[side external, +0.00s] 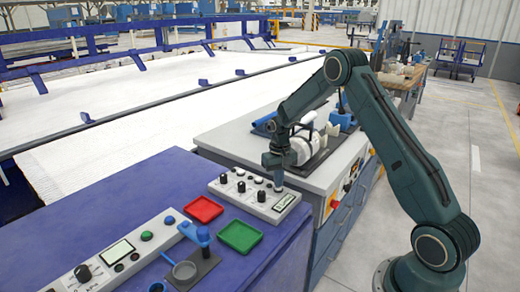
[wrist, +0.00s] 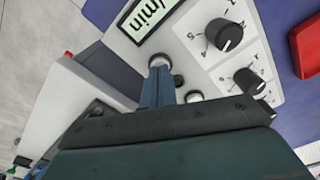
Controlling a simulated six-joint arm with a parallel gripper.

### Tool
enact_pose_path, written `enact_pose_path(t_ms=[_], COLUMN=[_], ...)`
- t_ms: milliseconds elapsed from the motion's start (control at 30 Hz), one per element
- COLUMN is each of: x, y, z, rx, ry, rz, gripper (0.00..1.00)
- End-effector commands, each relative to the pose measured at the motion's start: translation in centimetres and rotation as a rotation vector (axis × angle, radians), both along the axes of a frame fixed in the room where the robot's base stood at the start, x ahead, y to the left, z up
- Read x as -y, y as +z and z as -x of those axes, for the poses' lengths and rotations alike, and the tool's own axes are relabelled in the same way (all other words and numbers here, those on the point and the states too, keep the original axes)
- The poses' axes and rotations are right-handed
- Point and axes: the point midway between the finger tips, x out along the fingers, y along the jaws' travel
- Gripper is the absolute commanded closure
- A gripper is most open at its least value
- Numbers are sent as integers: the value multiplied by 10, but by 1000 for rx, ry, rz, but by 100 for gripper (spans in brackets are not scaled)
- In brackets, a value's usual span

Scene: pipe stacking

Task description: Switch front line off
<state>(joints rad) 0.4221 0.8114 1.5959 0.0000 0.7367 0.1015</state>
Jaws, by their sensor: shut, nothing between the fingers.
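A white control box (side external: 262,201) stands on the blue bench, with black knobs, several buttons and a display. My gripper (side external: 279,188) points down at the display end of this box. In the wrist view my shut, empty gripper (wrist: 158,72) has its tips at a round button (wrist: 160,62), partly hiding it; I cannot tell if they touch. Another small round button (wrist: 194,96) lies just beside the fingers. A second, longer control panel (side external: 130,250) stands nearer the camera with a knob, display and green button.
A red tray (side external: 203,209) and a green tray (side external: 240,237) lie on the blue bench (side external: 145,187) in front of the box. A blue device on a dark base (side external: 193,268) stands beside the long panel. A grey cabinet (side external: 318,178) with machinery adjoins behind.

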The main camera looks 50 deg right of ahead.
Motion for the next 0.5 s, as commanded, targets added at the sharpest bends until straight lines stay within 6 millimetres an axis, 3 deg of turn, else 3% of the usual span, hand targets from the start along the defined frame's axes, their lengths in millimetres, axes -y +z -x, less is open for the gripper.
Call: enact_pose_path(t_ms=[500], x=[0], y=[30], z=[-1], rx=[3], ry=[0], rz=[2], gripper=[100])
